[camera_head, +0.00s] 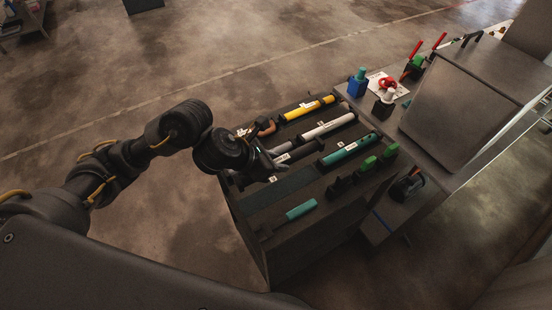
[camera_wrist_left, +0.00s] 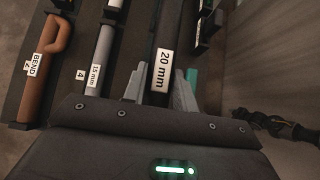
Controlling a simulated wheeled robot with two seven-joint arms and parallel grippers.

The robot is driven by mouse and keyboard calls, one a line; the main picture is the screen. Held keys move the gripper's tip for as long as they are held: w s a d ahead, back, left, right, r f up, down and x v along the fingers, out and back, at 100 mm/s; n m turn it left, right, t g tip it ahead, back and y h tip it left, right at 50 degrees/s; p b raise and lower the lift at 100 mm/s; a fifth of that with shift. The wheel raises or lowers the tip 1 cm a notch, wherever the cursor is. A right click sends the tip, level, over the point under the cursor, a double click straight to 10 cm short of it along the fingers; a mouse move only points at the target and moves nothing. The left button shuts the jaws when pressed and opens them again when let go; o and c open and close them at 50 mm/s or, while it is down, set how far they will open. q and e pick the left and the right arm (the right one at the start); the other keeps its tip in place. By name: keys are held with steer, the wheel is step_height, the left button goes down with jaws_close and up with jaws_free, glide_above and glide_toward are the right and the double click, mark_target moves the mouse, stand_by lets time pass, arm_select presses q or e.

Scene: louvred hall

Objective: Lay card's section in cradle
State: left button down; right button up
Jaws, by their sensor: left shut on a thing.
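My left gripper (camera_head: 268,163) is over the left part of the dark rack (camera_head: 280,188). In the left wrist view its grey fingers (camera_wrist_left: 158,88) are shut around a black section labelled 20 mm (camera_wrist_left: 162,68). That section also shows in the head view (camera_head: 304,151), lying along the rack and partly hidden by the gripper. I cannot tell whether it is lifted. A white card (camera_head: 376,78) lies on the bench behind, partly covered; its text is unreadable. Dark blocks with green tops (camera_head: 369,163) along the rack's right side may be the cradle. My right gripper is not in view.
The rack also holds a yellow section (camera_head: 308,108), a grey section (camera_head: 329,127), a teal section (camera_head: 350,149), a short teal piece (camera_head: 301,210) and a brown bend (camera_wrist_left: 39,80).

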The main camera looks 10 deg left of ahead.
arm_select(q)
step_height(320, 180, down, 7)
steer(key=b, duration=0.6)
steer(key=shift+f+b, duration=0.5)
steer(key=shift+b, duration=0.1)
steer(key=shift+f+b, duration=0.35)
steer(key=shift+b, duration=0.2)
steer(key=shift+f+b, duration=1.8)
steer(key=shift+b, duration=0.05)
steer(key=shift+r, duration=0.1)
